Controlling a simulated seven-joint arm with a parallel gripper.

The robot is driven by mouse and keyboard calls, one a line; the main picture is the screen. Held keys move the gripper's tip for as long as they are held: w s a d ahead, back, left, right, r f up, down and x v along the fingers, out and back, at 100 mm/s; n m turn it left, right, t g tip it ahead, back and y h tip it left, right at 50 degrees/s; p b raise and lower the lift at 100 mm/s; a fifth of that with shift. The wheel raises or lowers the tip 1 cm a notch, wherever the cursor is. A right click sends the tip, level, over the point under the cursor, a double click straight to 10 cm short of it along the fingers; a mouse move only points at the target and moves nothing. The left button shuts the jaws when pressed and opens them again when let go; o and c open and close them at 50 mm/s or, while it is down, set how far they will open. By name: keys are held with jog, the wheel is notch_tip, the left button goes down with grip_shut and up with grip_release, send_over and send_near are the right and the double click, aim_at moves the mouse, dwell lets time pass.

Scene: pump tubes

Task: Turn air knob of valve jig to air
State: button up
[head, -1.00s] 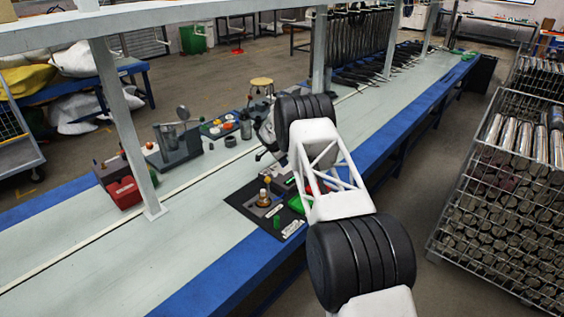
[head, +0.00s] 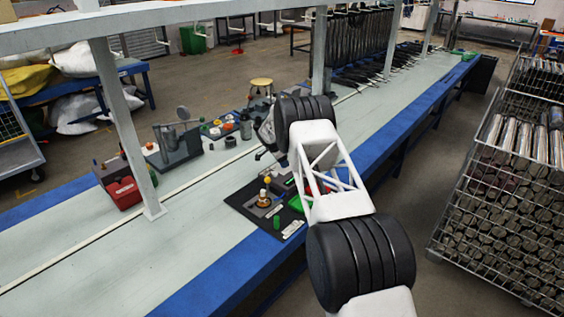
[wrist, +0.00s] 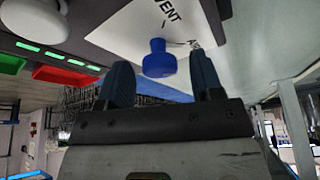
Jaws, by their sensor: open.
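In the wrist view a round blue knob (wrist: 158,60) stands on a white label plate (wrist: 125,32) of the valve jig. The plate is marked "VENT", with a second word starting with "A" partly hidden by a finger. My gripper (wrist: 163,72) is open, with one dark blue finger on each side of the knob. There is a visible gap on both sides, and nothing is held. In the head view my arm covers much of the area by the wrist, and I cannot make out the blue knob there.
In the wrist view, green (wrist: 10,63) and red (wrist: 65,76) parts lie to the left. In the head view a black board (head: 245,205) with small parts lies on the bench. A grey post (head: 128,140) rises from the bench, and a red box (head: 124,192) stands beside it.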

aim_at(277, 169)
jog(key=v, duration=0.7)
jog(key=shift+a+r, duration=0.15)
jog(key=shift+r, duration=0.2)
